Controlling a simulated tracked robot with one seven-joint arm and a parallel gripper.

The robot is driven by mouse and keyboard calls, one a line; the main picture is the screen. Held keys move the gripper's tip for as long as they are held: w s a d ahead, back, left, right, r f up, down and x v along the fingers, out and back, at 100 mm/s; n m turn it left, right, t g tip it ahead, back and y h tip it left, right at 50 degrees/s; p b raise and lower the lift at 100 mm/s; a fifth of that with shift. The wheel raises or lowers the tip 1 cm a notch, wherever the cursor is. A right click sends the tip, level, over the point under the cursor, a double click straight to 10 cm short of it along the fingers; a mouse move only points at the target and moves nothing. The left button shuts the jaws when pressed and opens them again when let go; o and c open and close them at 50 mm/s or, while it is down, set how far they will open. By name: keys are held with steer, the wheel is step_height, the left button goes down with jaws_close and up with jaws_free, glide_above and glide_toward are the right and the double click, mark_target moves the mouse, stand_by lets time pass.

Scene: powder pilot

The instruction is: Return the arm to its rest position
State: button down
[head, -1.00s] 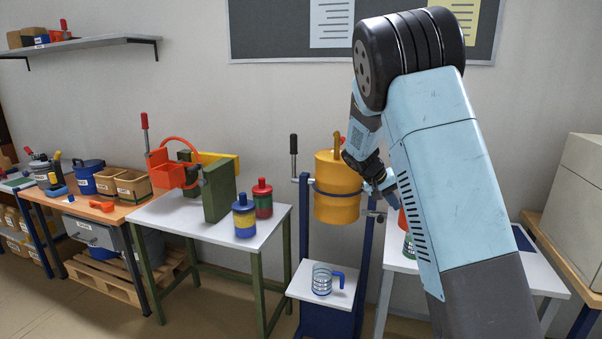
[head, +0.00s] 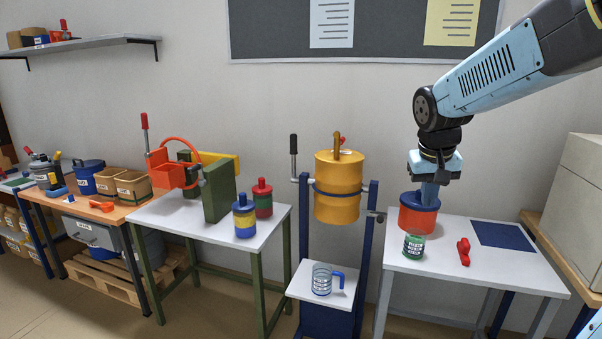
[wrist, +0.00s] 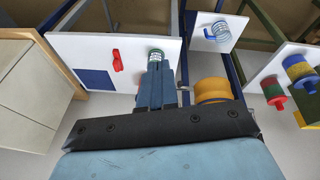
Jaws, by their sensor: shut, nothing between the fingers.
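My arm reaches in from the upper right in the head view, bent at a dark joint, with the wrist hanging down. My gripper (head: 429,195) points downward over the right white table (head: 450,258). Its fingers are together and overlap the orange-red pot with a blue rim (head: 417,216) in the picture; I cannot tell whether they are above, behind or in it. In the wrist view my gripper (wrist: 156,80) shows shut fingers with nothing between them. Their tips lie just below the green-labelled jar (wrist: 156,56) in the picture.
On the right table are the green jar (head: 413,246), a red tool (head: 463,251) and a dark blue mat (head: 502,235). A yellow drum (head: 338,190) on a blue stand is to the left, with a clear jug (head: 322,280) below. A grey cabinet (head: 582,190) stands at right.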

steer(key=s+a+t, duration=0.1)
steer(key=s+a, duration=0.1)
steer(key=s, duration=0.7)
steer(key=s+a+r+n+t+y, duration=0.1)
steer(key=s+a, duration=0.1)
steer(key=s, duration=0.6)
steer(key=shift+s+a+r+t+y, duration=0.2)
steer(key=shift+s+r+t+y, duration=0.1)
steer(key=shift+s, duration=0.05)
